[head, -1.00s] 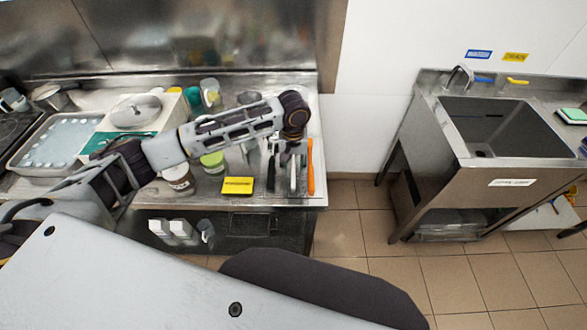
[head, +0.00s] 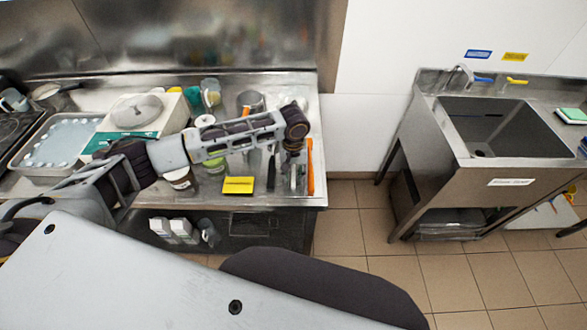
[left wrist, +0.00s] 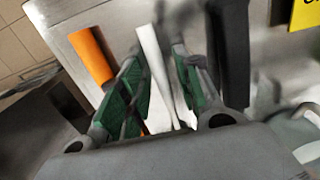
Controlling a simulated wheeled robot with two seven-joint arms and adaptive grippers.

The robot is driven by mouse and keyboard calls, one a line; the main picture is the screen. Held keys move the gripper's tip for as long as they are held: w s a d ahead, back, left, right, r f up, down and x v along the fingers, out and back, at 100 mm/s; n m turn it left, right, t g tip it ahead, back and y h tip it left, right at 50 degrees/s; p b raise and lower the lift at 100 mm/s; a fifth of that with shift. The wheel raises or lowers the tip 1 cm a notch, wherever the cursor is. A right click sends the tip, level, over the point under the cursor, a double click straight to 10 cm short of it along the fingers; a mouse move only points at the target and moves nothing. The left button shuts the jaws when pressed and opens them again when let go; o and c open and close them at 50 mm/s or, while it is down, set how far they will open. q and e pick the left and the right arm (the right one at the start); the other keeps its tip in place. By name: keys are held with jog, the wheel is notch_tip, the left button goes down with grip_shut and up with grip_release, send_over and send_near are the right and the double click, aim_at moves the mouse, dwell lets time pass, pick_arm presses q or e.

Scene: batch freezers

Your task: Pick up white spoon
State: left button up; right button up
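The white spoon (left wrist: 153,62) shows in the left wrist view as a pale handle running between my fingers; its far end is hidden. My left gripper (left wrist: 158,85) has two fingers with green pads, one on each side of the handle, with visible gaps. It is open around or just above the handle; I cannot tell whether it touches. In the head view my left gripper (head: 292,165) points down over the right end of the steel counter and largely covers the spoon. My right gripper is not in view.
An orange-handled utensil (head: 311,166) lies close to the right of the gripper, and a dark one (head: 271,171) close to the left. A yellow sign (head: 238,185) is at the counter's front edge. Jars and a scale (head: 137,110) stand further left. A sink (head: 500,130) stands apart at right.

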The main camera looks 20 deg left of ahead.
aim_at(293, 174)
pick_arm(q)
grip_shut()
jog(key=shift+r, duration=0.9)
notch_tip(293, 174, up, 8)
jog(key=shift+r+b, duration=0.15)
jog(key=shift+b, duration=0.25)
